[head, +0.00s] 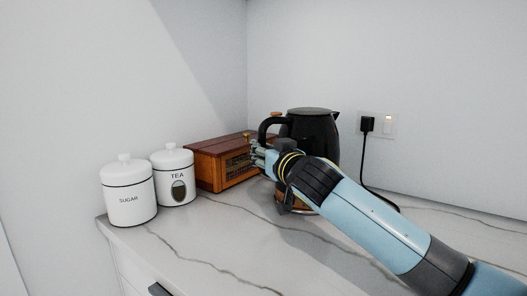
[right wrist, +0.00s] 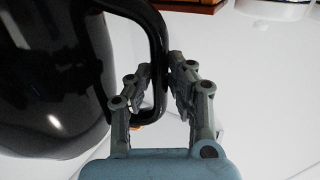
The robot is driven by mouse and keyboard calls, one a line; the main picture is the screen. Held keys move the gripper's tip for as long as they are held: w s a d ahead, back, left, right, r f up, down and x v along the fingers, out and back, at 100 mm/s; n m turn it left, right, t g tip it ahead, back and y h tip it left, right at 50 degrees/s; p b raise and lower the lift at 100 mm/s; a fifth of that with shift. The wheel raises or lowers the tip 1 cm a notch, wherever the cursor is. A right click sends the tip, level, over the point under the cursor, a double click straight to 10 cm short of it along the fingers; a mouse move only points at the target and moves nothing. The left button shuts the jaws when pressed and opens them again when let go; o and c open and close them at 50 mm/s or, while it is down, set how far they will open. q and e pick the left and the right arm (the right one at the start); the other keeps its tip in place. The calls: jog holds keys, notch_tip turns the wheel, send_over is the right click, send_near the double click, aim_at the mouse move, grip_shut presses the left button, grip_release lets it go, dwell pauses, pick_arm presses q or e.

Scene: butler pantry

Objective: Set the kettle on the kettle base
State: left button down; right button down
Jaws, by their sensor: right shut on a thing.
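The black kettle (head: 318,128) is upright at the back of the counter, with its spout to the right and its handle to the left. My right gripper (head: 262,154) is at the handle, its arm reaching across the kettle's lower front. In the right wrist view, the gripper (right wrist: 172,82) is shut on the black handle (right wrist: 157,38), with the kettle body (right wrist: 50,85) at the left. A copper-coloured part shows low below the gripper. The kettle base cannot be made out, and my arm hides the area under the kettle. My left gripper is not in view.
A wooden box-like radio (head: 215,164) stands left of the kettle. White tea (head: 174,162) and sugar (head: 127,183) canisters stand at the left. A black plug (head: 367,124) sits in the wall outlet, its cord running down behind my arm. The front marble counter (head: 215,232) is clear.

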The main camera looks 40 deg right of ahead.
jog(key=shift+r, duration=0.15)
jog(key=c, duration=1.1)
grip_release()
jog(key=shift+c, duration=0.2)
jog(key=v, duration=0.8)
